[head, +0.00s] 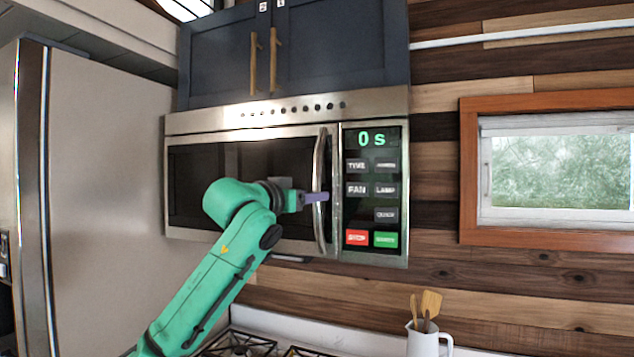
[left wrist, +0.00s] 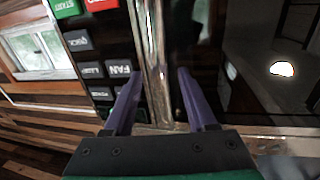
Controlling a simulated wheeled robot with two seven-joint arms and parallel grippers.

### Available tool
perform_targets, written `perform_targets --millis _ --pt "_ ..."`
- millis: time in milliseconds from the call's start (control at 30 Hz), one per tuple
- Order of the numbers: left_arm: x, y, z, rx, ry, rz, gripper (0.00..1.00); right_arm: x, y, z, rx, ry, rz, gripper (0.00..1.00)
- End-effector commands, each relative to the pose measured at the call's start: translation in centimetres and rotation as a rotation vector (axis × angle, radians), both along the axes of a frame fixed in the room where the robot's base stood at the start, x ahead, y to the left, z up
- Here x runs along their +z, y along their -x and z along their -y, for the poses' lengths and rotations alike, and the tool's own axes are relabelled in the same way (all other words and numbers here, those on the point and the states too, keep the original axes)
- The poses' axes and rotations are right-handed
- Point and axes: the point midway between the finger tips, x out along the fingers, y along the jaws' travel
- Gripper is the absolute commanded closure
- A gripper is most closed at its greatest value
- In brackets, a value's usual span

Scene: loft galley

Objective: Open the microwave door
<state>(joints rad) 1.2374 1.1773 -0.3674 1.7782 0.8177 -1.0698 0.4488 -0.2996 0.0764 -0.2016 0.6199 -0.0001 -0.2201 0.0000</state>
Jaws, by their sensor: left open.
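The microwave (head: 290,130) hangs under dark blue cabinets, and its door (head: 200,165) looks shut. The upright metal door handle (head: 319,160) stands at the door's right edge, beside the control panel. My left gripper (head: 319,197) is at the lower half of the handle. In the left wrist view, the purple fingers of my left gripper (left wrist: 160,74) are apart, with the handle (left wrist: 153,45) running between them. The picture does not show clear contact on either finger. The right gripper is not in view.
The control panel (head: 372,190) shows "0 s". A steel fridge (head: 105,160) stands at the left. A stove (head: 245,344) is below, with a white utensil jug (head: 424,343) to its right. A wood-framed window (head: 560,165) is at the right.

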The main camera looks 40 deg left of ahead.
Motion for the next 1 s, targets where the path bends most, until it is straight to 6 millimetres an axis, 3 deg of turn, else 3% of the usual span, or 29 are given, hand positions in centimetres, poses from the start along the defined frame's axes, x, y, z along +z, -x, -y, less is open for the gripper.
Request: perform_targets --millis 33,200,467,600,633,1000 --pt "0.6 -1.0 -0.1 -0.001 0.001 -0.003 0.43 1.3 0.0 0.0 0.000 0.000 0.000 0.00" --pt "0.2 -3.1 -0.4 0.000 -0.001 -0.001 0.43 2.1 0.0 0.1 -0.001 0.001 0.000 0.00" --pt "-0.1 -3.3 -0.4 0.000 -0.002 0.000 0.43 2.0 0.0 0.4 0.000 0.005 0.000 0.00" --pt "-0.1 -3.3 -0.4 0.000 -0.002 0.000 0.97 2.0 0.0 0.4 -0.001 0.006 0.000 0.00" --pt "-0.1 -3.3 -0.4 0.000 -0.002 0.000 1.00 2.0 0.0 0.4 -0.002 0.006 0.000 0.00" --pt "0.0 -3.3 -0.5 0.000 -0.002 0.001 1.00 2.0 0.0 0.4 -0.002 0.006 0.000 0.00"
